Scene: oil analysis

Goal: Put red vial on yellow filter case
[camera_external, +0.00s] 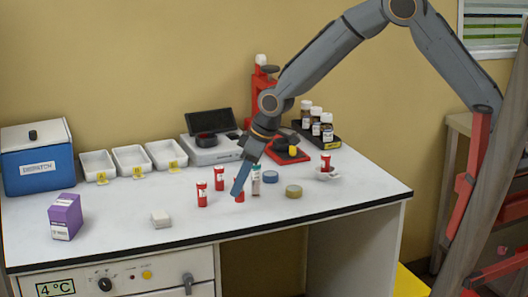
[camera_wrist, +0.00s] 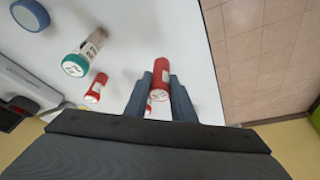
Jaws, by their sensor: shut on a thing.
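My gripper (camera_external: 238,190) is shut on a red vial (camera_external: 240,196) low over the front middle of the bench. In the wrist view the red vial (camera_wrist: 161,78) sits between the two fingers of my gripper (camera_wrist: 160,90). Whether it touches the bench is hard to tell. The yellow filter case (camera_external: 294,191), a low round olive-yellow tin, lies on the bench to the right of my gripper. It is apart from my gripper, and I do not make it out in the wrist view.
Two other red vials (camera_external: 202,193) (camera_external: 219,178) stand to the left. A green-capped vial (camera_external: 256,181) and a blue round case (camera_external: 270,177) are between my gripper and the yellow case. Another red vial (camera_external: 325,162) stands in a white dish. The bench's front edge (camera_external: 300,221) is close.

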